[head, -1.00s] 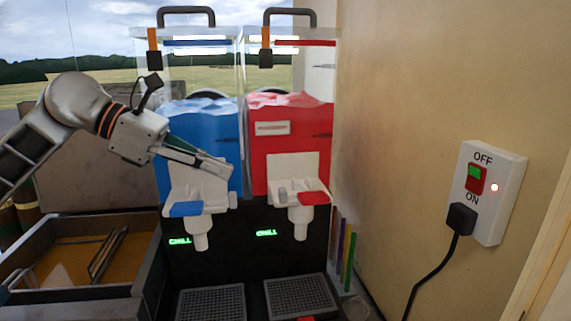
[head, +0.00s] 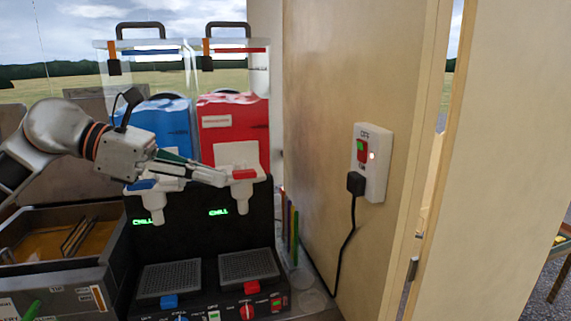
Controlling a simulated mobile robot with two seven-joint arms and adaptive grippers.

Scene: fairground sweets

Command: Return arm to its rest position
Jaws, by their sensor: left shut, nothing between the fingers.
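My left arm comes in from the left, and its gripper (head: 208,177) is shut and empty. It is in front of the slush machine (head: 196,235), at the height of the dispensing taps. The fingers point right, towards the red-handled tap (head: 244,174); I cannot tell whether they touch it. The blue-handled tap (head: 143,185) is partly behind the gripper. Blue slush (head: 165,120) fills the left tank and red slush (head: 230,128) the right tank. My right gripper is not in view.
A wall switch (head: 371,160) with a plugged-in black cable is on the wall at right. Several coloured straws (head: 290,230) stand beside the machine. A fryer-like tray (head: 30,250) with amber liquid is at left. Two drip grilles (head: 170,277) lie below the taps. A door edge is at right.

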